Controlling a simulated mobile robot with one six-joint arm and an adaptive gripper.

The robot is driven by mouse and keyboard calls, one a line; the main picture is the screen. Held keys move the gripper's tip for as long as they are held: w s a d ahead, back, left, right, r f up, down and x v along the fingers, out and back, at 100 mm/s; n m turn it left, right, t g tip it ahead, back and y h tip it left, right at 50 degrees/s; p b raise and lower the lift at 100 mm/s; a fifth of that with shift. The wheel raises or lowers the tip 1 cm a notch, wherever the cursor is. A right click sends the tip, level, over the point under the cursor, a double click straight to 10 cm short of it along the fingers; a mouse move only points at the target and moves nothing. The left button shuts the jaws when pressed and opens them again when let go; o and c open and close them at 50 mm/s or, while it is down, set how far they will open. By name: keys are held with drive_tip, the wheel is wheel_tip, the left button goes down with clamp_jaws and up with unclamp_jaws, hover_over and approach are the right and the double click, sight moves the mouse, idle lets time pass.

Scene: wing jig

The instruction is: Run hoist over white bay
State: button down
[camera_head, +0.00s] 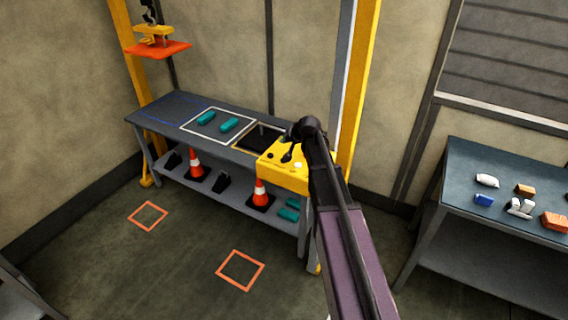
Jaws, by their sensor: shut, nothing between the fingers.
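The hoist (153,35) hangs at the upper left by a dark hook, with a yellow block above a flat orange plate. It hangs above the left end of the long bench, left of the white bay. The white bay (212,132) is a white outline on the bench top with two teal cylinders (229,125) inside. A yellow control box (283,178) with dark knobs and a pale button stands at the bench's right end. My gripper (288,153) is shut and empty over the control box, close to a dark lever. Whether it touches the lever is unclear.
A blue outline (160,108) and a dark framed bay (262,137) flank the white bay. Traffic cones (261,194) and teal pieces are on the lower shelf. Yellow posts (358,90) rise at both bench ends. A side table (460,165) with small items stands right. Floor in front is clear.

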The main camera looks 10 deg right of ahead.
drive_tip(key=shift+f+b, duration=2.8)
drive_tip(key=shift+f, duration=0.35)
drive_tip(key=shift+f, duration=0.1)
drive_tip(key=shift+f+b, duration=0.3)
drive_tip(key=shift+b, duration=0.1)
